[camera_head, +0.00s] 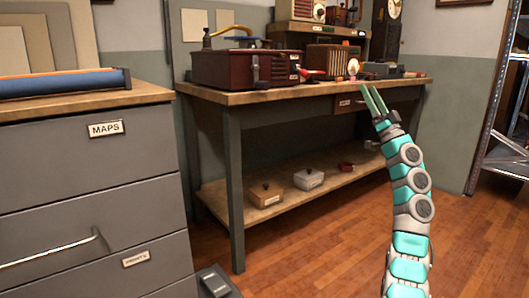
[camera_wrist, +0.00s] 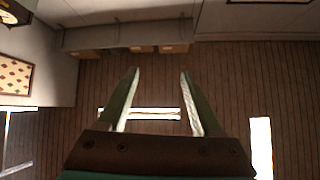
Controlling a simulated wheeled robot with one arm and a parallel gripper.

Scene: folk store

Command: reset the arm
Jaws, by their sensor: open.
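My arm rises at the right of the head view, with my gripper (camera_head: 374,100) at its top, in front of the right part of the workbench (camera_head: 228,98). In the wrist view my gripper (camera_wrist: 158,82) has its two green fingers apart with nothing between them. The wrist view looks past the fingers at a dark slatted surface (camera_wrist: 230,80) and bright strips of light. I cannot tell from the head view whether the fingers touch the bench; they overlap its front edge in the picture.
A grey cabinet labelled MAPS (camera_head: 105,128) stands at the left. The bench holds a dark red box (camera_head: 225,68), a radio (camera_head: 333,57) and small items. Small boxes (camera_head: 308,179) sit on its lower shelf. A metal rack (camera_head: 505,140) stands at the far right. Wooden floor (camera_head: 330,245) is open in front.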

